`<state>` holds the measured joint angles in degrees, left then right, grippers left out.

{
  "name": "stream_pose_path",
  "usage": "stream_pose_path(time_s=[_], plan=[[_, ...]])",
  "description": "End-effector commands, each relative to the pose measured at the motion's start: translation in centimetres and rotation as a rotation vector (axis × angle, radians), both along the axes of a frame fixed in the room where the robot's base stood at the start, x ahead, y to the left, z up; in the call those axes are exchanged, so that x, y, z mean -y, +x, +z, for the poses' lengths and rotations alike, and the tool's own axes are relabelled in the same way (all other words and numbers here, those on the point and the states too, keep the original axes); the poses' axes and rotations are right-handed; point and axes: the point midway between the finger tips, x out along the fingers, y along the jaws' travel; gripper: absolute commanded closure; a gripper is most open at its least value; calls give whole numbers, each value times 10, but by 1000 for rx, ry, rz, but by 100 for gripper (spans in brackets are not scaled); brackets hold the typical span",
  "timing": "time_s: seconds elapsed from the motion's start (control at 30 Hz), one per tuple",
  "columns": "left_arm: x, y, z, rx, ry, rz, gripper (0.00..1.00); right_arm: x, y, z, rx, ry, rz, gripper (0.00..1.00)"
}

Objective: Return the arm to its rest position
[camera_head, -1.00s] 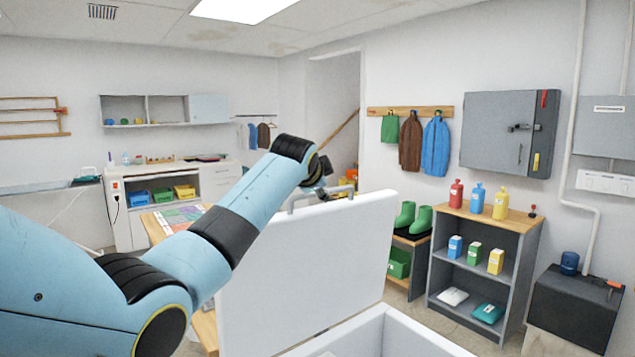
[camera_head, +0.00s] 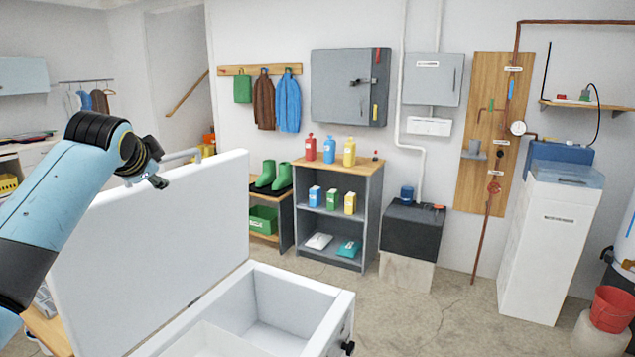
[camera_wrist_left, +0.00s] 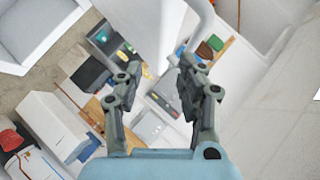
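My left arm (camera_head: 62,185) comes in from the left in the head view. Its left gripper (camera_head: 157,172) is by the bar handle (camera_head: 182,156) on the top edge of a white chest's raised lid (camera_head: 165,250). In the left wrist view the fingers of the left gripper (camera_wrist_left: 157,75) stand apart with nothing between them. The handle (camera_wrist_left: 203,20) shows just beyond the fingertips; whether they touch it I cannot tell. The open chest (camera_head: 300,292) stands below the lid. My right gripper is in neither view.
A grey shelf unit (camera_head: 371,215) with bottles and boxes stands beyond the chest. A black box (camera_head: 412,232) on a pale block and a tall white cabinet (camera_head: 550,245) are farther right. The floor (camera_head: 430,300) right of the chest is clear.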

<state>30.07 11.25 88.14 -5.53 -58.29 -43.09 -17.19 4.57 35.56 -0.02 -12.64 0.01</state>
Motion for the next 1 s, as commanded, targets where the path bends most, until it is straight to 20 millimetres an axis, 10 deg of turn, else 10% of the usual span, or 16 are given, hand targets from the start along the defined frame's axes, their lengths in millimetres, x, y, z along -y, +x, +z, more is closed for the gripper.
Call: stream_pose_path(time_s=[0.2, 0.33, 0.6, 1.0], plan=[[38, -132, -114, -183, -237, 104, 62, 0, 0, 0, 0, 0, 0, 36], [58, -222, -156, -295, -371, 198, 62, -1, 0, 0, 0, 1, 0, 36], [81, -343, -181, -437, -528, 350, 62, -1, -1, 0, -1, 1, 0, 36], [99, -457, -183, -575, -650, 526, 62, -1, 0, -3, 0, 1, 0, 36]])
